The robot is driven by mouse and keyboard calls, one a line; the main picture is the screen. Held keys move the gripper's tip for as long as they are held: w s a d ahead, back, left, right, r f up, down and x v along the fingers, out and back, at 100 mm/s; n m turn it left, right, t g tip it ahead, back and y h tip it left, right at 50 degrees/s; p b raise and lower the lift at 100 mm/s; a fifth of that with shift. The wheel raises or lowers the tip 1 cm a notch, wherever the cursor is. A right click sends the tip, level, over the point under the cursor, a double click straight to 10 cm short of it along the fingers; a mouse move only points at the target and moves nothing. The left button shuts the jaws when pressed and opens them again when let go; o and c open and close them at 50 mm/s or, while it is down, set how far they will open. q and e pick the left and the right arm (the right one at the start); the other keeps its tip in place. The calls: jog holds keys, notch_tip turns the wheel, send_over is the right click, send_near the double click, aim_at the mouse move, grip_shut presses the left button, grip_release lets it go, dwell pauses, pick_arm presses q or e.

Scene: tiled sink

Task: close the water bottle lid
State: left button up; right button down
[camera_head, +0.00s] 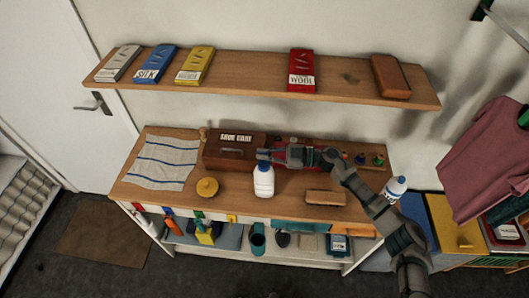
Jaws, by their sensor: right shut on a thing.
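A white water bottle (263,183) stands upright near the front edge of the wooden table, with a bluish top. My right gripper (264,155) reaches in from the right, just above and behind the bottle's top. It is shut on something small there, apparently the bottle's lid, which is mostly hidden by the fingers. I cannot tell whether the lid is seated on the neck. My left gripper is not in view.
A wooden shoe care box (233,160) stands close behind the gripper. A round yellow tin (207,187) and a striped cloth (163,162) are left of the bottle; a brown brush (325,198) lies right. A shelf (250,88) hangs above.

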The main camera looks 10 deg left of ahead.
jog(key=shift+f, duration=0.1)
jog(key=c, duration=1.4)
grip_release()
jog(key=shift+o, duration=0.2)
jog(key=d, duration=1.2)
jog(key=shift+w, duration=0.1)
